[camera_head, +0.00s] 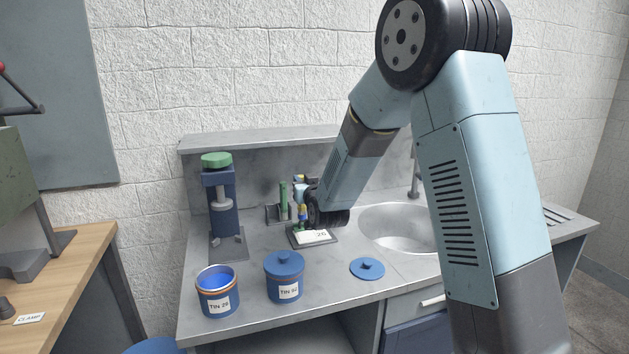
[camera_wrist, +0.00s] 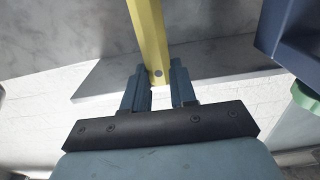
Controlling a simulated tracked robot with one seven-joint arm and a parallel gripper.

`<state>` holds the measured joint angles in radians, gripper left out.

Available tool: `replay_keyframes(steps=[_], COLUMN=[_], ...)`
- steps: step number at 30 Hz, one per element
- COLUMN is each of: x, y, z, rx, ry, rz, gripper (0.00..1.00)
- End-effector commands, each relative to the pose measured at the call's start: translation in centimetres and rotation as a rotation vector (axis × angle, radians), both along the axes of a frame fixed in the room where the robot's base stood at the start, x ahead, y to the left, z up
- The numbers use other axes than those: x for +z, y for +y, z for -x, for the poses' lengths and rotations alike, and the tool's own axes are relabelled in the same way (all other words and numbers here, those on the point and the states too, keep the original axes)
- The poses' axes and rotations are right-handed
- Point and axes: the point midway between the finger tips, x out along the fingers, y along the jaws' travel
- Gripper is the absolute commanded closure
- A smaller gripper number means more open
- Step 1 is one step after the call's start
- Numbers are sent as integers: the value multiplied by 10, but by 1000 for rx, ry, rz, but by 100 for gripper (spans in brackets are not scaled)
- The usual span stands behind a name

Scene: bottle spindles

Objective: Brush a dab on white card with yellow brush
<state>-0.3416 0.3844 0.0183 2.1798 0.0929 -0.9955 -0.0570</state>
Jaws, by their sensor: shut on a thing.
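The yellow brush (camera_wrist: 147,35) shows as a yellow handle between my gripper's fingers (camera_wrist: 159,88) in the wrist view. My gripper (camera_head: 302,192) is shut on it. In the head view my gripper is at the back of the counter, over the left part of the white card (camera_head: 313,237). The card lies flat on a dark plate and bears a number, seemingly 26. The brush points down at the card's left end. Whether its tip touches the card is too small to tell.
An open tin of blue paint (camera_head: 218,290), labelled TIN 26, stands front left. A lidded blue tin (camera_head: 284,277) stands beside it, and a loose lid (camera_head: 367,268) lies right. A green-topped press (camera_head: 220,200), a holder with a green handle (camera_head: 283,198) and a sink (camera_head: 398,228) flank the card.

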Motion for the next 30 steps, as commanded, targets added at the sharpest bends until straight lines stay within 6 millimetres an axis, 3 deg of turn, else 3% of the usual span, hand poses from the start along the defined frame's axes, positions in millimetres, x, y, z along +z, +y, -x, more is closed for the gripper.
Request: replay_keyframes(steps=[18, 30], x=[-49, -56], y=[0, 0], z=[0, 0], rx=[1, 1], ry=[2, 0], rz=[2, 1], gripper=[100, 100])
